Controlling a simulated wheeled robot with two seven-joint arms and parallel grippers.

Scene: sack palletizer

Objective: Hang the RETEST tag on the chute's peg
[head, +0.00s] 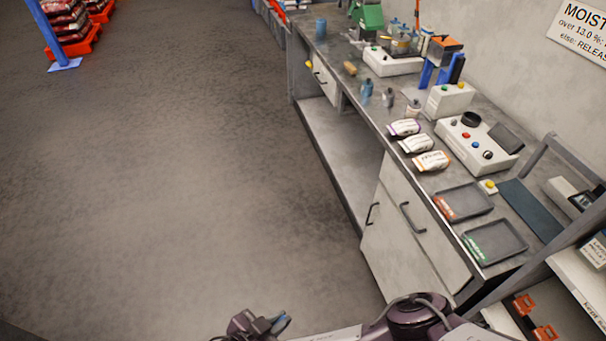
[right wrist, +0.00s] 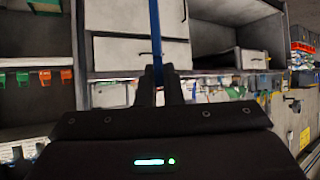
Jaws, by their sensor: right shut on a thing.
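My right gripper (head: 270,325) is at the bottom of the head view, above the floor and left of the bench. It is shut on a thin blue piece (right wrist: 155,30), which stands up between the fingers in the right wrist view. The blue piece is seen nearly edge-on and no lettering is readable, so I cannot tell whether it is the RETEST tag. The fingers (right wrist: 160,88) also show in the right wrist view. The chute and its peg cannot be made out in either view. My left gripper is not in view.
The bench (head: 385,150) carries sample bags (head: 418,145), a red-labelled tray (head: 462,203), a green-labelled tray (head: 495,240) and instruments (head: 478,140). A shelf with orange clips (head: 523,305) is at lower right. Open floor (head: 180,190) lies to the left. Stacked sacks (head: 65,20) stand far back.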

